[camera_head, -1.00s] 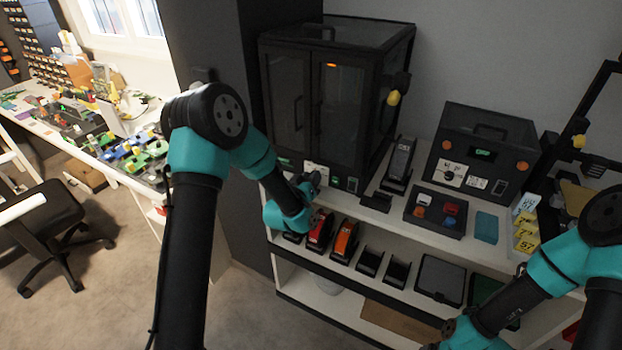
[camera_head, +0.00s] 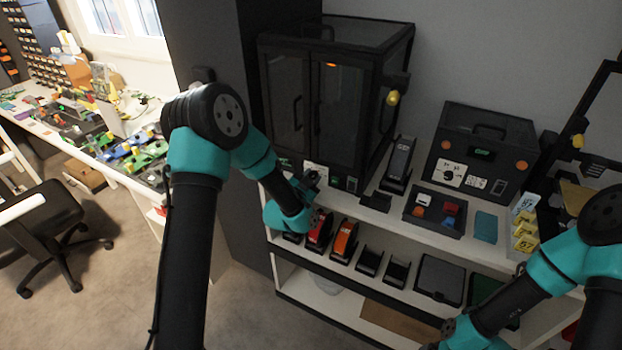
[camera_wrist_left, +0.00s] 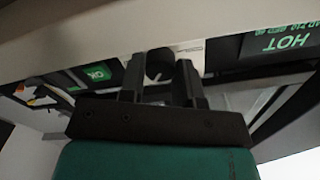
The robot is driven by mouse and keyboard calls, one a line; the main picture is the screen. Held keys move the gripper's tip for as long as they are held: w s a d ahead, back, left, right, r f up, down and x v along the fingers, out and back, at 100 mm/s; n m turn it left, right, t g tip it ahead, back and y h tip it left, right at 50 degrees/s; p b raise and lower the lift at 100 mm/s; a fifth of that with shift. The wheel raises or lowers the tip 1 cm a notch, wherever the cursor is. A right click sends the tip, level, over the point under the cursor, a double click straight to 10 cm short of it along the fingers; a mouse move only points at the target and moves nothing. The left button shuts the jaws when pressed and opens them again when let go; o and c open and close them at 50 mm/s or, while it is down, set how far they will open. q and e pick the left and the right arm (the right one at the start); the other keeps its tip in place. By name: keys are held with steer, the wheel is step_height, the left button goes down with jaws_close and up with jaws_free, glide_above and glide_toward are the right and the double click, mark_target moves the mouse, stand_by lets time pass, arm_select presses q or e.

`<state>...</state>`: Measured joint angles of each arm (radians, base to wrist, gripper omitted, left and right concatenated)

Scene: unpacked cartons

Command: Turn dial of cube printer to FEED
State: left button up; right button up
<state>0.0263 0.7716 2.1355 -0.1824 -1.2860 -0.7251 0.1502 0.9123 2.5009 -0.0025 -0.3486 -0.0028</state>
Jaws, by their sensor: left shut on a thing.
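The cube printer (camera_head: 340,110), a tall black cabinet with two glass doors, stands on the shelf top. My left gripper (camera_head: 312,178) is at the low front panel of this printer, beside its white dial plate. In the left wrist view, my left gripper (camera_wrist_left: 161,72) is shut on the dark round dial (camera_wrist_left: 158,64), with one finger on each side. A green OK button (camera_wrist_left: 97,73) and a screen reading HOT (camera_wrist_left: 288,42) flank the dial. The dial's pointer and most of its printed marks are hidden. My right arm enters at the lower right; its gripper is outside the picture.
A smaller black machine (camera_head: 484,150) with its own dial plate stands to the right. A dark tray (camera_head: 417,224) with coloured pieces and a black handheld device (camera_head: 398,163) are on the shelf top. Red and orange items (camera_head: 344,242) sit on the shelf below.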

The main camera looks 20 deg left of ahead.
arm_select(q)
steer(key=shift+m, duration=0.5)
steer(key=o, duration=0.9)
